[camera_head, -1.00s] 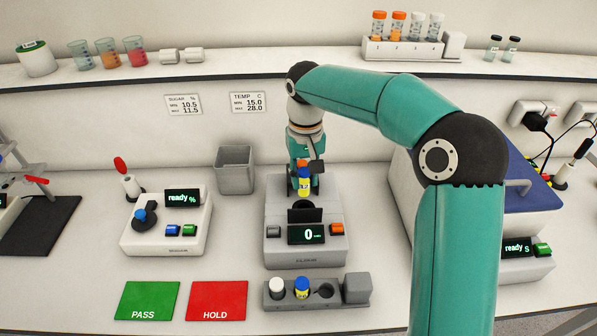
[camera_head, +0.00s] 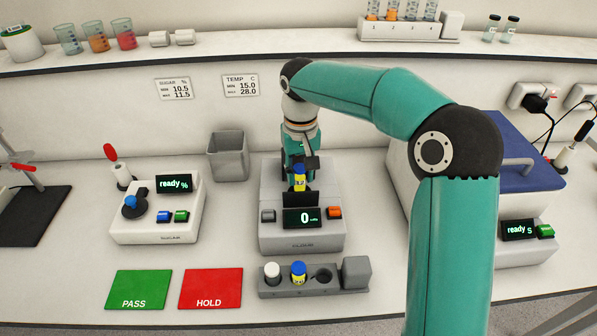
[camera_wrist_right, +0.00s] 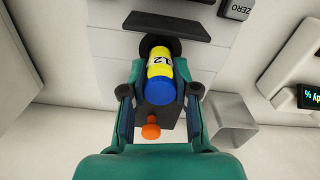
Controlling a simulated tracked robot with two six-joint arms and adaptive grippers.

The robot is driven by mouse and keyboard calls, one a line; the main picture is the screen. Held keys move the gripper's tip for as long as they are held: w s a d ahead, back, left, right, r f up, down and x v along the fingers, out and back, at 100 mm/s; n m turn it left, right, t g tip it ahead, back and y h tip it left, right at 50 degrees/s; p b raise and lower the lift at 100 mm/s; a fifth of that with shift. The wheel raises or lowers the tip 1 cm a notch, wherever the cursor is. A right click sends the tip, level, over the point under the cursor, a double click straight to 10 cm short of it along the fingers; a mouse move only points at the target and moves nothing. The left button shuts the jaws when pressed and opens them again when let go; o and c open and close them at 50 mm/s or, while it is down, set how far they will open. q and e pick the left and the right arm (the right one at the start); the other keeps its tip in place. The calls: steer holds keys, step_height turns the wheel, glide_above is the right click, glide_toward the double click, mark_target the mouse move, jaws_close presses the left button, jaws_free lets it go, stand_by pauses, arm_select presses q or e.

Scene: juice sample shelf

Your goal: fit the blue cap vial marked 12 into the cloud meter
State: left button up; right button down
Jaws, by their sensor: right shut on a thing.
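The vial marked 12 (camera_wrist_right: 158,68) has a yellow body and a blue cap, and in the head view (camera_head: 299,182) it stands upright over the cloud meter (camera_head: 328,245). My right gripper (camera_wrist_right: 158,75) is shut on it, a finger on each side. In the wrist view the vial's lower end is at the meter's dark round opening (camera_wrist_right: 160,43). The meter's raised dark flap (camera_head: 301,203) stands in front of the vial in the head view, so how deep the lower end sits is hidden. The meter's display reads 0. My left gripper is not in view.
A grey rack (camera_head: 308,291) in front of the meter holds a white-capped vial (camera_head: 272,271), another blue-capped vial (camera_head: 298,275) and an empty hole. A grey bin (camera_head: 228,160) stands behind left. Green PASS (camera_head: 139,289) and red HOLD (camera_head: 211,288) mats lie front left.

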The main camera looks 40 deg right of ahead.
mark_target(299, 184)
steer(key=shift+f+b, duration=1.55)
steer(key=shift+f, duration=0.85)
stand_by(0.8)
steer(key=shift+s+a+f+p, duration=0.1)
steer(key=shift+s+p, duration=0.05)
steer(key=shift+p, duration=0.15)
steer(key=shift+f, duration=0.1)
stand_by(0.3)
steer(key=c, duration=0.8)
jaws_free()
steer(key=shift+w+r, duration=0.2)
steer(key=shift+r, duration=0.55)
step_height(299, 184, up, 10)
steer(key=shift+r, duration=0.25)
